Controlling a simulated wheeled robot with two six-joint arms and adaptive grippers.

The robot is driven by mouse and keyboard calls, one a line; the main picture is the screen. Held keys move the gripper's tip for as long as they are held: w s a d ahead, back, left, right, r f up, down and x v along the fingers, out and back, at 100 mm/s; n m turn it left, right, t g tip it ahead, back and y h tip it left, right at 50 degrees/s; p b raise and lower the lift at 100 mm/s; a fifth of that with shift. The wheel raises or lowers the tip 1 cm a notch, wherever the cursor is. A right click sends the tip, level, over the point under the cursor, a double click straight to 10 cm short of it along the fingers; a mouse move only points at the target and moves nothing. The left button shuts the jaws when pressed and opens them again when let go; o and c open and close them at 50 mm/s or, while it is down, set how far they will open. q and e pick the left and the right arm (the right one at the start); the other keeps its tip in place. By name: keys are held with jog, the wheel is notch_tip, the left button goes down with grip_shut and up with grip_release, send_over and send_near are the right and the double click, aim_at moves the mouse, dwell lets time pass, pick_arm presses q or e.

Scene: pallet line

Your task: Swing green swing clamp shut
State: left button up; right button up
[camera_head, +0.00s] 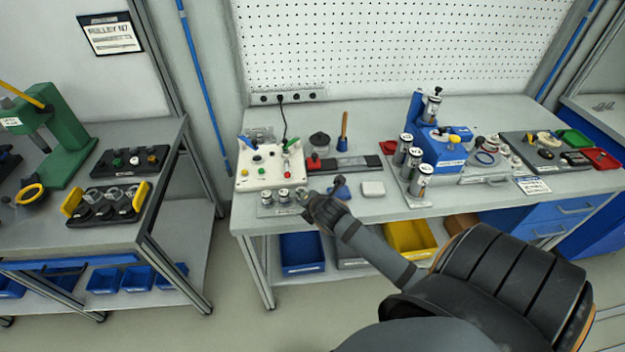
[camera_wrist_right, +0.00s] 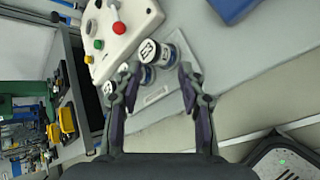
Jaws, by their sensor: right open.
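A white fixture box (camera_head: 268,179) stands at the left end of the middle bench. A small green handle (camera_head: 292,144) stands at its back right corner, probably the green swing clamp; it is too small to tell its exact angle. A blue handle (camera_head: 246,141) is at the back left. My right gripper (camera_head: 308,203) is in front of the box's right side, near the bench's front edge, apart from the green handle. In the wrist view the right gripper (camera_wrist_right: 158,76) is open, with a silver-and-black cylinder (camera_wrist_right: 150,51) beyond its fingertips. The green handle is not clear there. My left gripper is out of view.
Small cylinders (camera_head: 284,197) stand on a plate before the box, close to my right gripper. A blue object (camera_head: 340,187) and a white block (camera_head: 373,188) lie to the right. A cable (camera_head: 283,125) hangs behind the box. A blue device (camera_head: 438,150) stands further right.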

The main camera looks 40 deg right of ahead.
jog(key=s+m, duration=0.1)
jog(key=s+a+f+m, duration=0.1)
jog(key=s+f+m+g, duration=0.1)
jog(key=m, duration=0.1)
jog(key=shift+s+a+f+y, duration=0.1)
jog(key=shift+a+f+y, duration=0.1)
jog(key=shift+a+y, duration=0.1)
jog(key=shift+s, duration=0.1)
